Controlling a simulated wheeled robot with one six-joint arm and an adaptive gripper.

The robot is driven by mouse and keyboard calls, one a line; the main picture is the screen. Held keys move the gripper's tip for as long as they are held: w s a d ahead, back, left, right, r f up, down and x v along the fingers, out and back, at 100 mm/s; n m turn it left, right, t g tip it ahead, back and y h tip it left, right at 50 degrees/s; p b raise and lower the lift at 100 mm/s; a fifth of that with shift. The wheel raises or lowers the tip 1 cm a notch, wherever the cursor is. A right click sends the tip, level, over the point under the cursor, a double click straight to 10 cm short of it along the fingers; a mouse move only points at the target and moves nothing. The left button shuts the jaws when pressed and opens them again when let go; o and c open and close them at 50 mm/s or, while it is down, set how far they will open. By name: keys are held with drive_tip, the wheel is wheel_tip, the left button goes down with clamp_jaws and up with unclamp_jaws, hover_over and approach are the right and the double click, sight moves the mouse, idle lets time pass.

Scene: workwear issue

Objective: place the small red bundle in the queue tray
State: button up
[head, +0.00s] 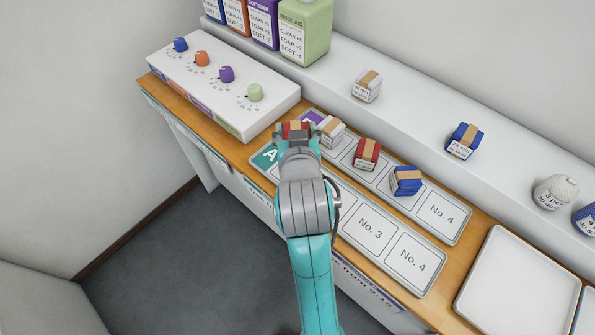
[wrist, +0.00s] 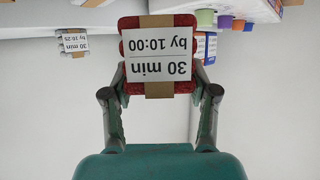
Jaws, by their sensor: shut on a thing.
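My gripper (head: 293,138) is shut on a small red bundle (head: 295,127), near the left end of the two tray strips. In the wrist view the red bundle (wrist: 160,20) sits between the fingertips (wrist: 160,92), with a tan band and a label reading "30 min by 10:00". The back tray strip (head: 385,183) holds a white bundle (head: 331,131), another red bundle (head: 367,154) and a blue bundle (head: 406,181); its No. 4 place is bare. The front tray strip (head: 371,231) shows bare No. 3 and No. 4 places; my arm hides its left part.
A white panel with coloured knobs (head: 225,75) stands at left, with bottles (head: 304,30) behind. The rear ledge holds a white bundle (head: 367,86), a blue bundle (head: 463,141) and round bundles (head: 555,192). An empty white tray (head: 517,283) lies at right.

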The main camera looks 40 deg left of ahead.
wheel_tip(320, 180, down, 10)
drive_tip(key=shift+r, duration=0.15)
idle(0.4)
drive_tip(key=o, duration=1.2)
drive_tip(key=shift+s+d, duration=0.1)
drive_tip(key=shift+s, duration=0.15)
drive_tip(key=v, duration=1.1)
drive_tip(key=shift+s+d+r, duration=0.15)
drive_tip(key=shift+d+r, duration=0.05)
drive_tip(key=shift+r, duration=0.05)
